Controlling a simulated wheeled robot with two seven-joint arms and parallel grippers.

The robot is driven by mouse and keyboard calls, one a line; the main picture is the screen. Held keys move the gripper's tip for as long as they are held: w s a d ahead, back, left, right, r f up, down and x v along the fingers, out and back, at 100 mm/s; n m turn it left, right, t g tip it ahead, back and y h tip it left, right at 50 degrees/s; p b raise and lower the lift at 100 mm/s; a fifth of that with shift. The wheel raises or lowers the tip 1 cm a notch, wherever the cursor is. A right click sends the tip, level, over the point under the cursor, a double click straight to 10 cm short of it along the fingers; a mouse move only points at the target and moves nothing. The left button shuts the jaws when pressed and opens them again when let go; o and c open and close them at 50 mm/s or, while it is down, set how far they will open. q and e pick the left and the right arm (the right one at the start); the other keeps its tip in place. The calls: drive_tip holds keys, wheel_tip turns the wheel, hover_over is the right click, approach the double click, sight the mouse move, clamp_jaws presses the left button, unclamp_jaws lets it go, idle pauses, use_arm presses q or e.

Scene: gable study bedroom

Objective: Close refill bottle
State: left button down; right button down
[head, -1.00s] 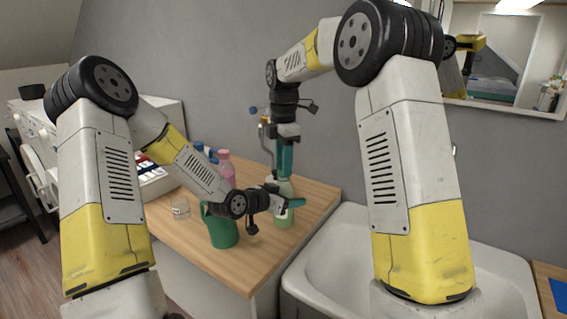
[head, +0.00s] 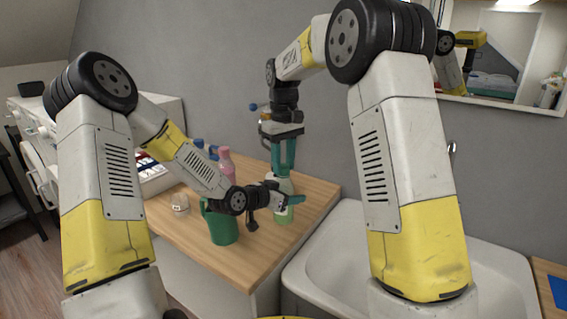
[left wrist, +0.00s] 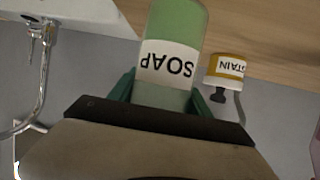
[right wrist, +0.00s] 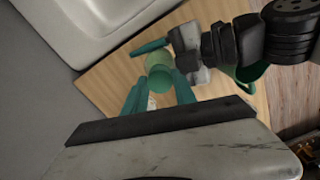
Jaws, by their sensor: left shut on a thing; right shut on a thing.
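The refill bottle, pale green with a white SOAP label, stands upright on the wooden counter (head: 284,217); it also shows in the left wrist view (left wrist: 171,60). My left gripper (head: 284,200) is shut around its body from the side, one finger on each flank (left wrist: 160,88). My right gripper (head: 283,172) points down from above, its fingers shut at the bottle's top. In the right wrist view a round green cap (right wrist: 160,78) shows by the right fingertips (right wrist: 160,85). Whether the cap is fully seated cannot be told.
A dark green jug (head: 222,227) stands close to the left forearm. A pink bottle (head: 226,163), a small clear jar (head: 180,203) and a STAIN bottle (left wrist: 227,67) are nearby. A white sink (head: 345,250) lies right of the counter; a grey wall is behind.

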drive_tip(key=m, duration=0.4)
drive_tip(key=shift+m, duration=0.3)
drive_tip(key=m, duration=0.4)
drive_tip(key=shift+m, duration=0.4)
drive_tip(key=m, duration=0.4)
drive_tip(key=shift+m, duration=0.3)
drive_tip(key=m, duration=0.6)
drive_tip(key=c, duration=1)
unclamp_jaws()
drive_tip(key=shift+r, duration=2.25)
drive_tip(key=shift+c, duration=0.4)
